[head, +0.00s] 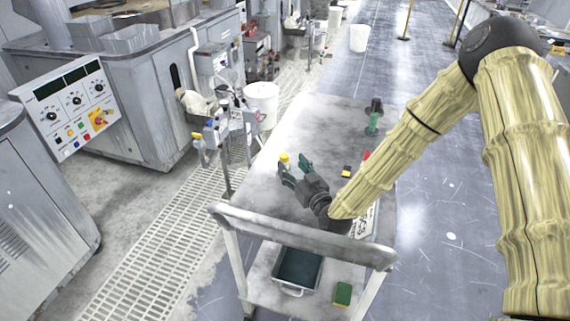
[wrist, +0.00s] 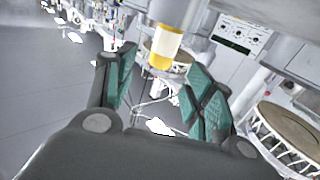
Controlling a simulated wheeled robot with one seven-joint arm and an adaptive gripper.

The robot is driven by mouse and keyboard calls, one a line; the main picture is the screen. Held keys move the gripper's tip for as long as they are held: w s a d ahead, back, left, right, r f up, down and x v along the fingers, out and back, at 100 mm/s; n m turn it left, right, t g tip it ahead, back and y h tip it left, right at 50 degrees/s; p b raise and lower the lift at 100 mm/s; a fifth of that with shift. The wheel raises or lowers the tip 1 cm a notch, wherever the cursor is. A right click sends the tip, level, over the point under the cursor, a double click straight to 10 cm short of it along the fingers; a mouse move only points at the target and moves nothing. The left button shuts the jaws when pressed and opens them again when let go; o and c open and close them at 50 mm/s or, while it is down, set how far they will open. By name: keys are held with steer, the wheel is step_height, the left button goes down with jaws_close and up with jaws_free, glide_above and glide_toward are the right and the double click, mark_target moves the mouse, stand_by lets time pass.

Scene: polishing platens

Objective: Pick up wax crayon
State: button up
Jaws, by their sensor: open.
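A short upright yellow-topped piece (head: 285,159), which looks like the wax crayon, stands on the grey cart top (head: 315,125). In the wrist view it is a yellow and white cylinder (wrist: 166,45), seen between and beyond my fingertips. My gripper (head: 294,170) is open, with green finger pads, just in front of the piece over the cart. The fingers hold nothing. In the head view they cover part of the piece's lower end, and I cannot tell whether they touch it.
A dark and green object (head: 374,117) stands farther back on the cart. A small yellow and black item (head: 346,171) and a red item (head: 366,155) lie near my arm. The cart's front handle rail (head: 300,232) is close below. A bin (head: 298,268) and green block (head: 342,293) sit on the lower shelf.

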mark_target(287, 159)
steer(key=shift+p+x, duration=0.8)
steer(key=shift+x, duration=2.25)
steer(key=c, duration=1.1)
